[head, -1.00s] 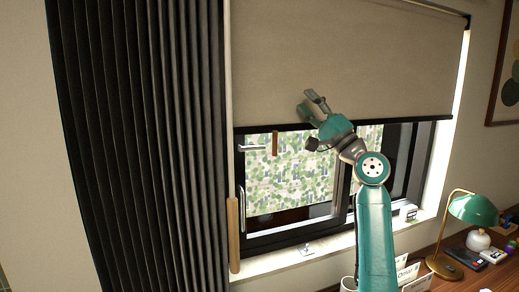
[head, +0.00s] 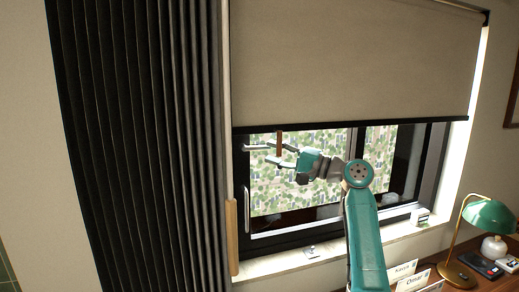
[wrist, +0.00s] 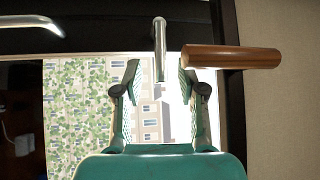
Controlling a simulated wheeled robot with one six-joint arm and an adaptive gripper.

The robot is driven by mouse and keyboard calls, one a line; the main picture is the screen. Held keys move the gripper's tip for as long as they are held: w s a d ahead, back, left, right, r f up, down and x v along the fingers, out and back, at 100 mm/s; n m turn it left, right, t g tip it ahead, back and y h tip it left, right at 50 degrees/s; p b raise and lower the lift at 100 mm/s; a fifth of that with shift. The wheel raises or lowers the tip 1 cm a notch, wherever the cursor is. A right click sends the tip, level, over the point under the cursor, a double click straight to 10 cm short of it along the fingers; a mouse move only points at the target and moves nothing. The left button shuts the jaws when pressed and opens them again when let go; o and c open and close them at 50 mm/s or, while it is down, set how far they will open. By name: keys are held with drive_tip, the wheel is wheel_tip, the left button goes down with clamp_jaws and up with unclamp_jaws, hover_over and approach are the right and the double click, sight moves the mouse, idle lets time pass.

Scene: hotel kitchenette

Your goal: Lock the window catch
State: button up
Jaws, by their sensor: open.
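The window catch appears to be the silver lever (head: 252,148) on the left upright of the dark window frame (head: 290,237). It lies level, its free end pointing right. In the wrist view the lever (wrist: 160,45) points down the picture, its end between my fingertips. My gripper (head: 269,150) is open at the lever's free end, one finger above and one below in the head view; it also shows in the wrist view (wrist: 159,68). I see no finger clearly touching the lever. A longer silver handle (head: 246,203) is lower on the frame.
A brown wooden piece (head: 279,145) hangs beside the lever; in the wrist view this piece (wrist: 232,57) overlaps my right fingertip. The beige blind (head: 350,65) hangs above my gripper. A dark curtain (head: 140,150) is at left. A green lamp (head: 488,214) stands on the desk at right.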

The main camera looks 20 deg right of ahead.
sight(262, 149)
drive_tip(key=shift+x, duration=2.55)
clamp_jaws()
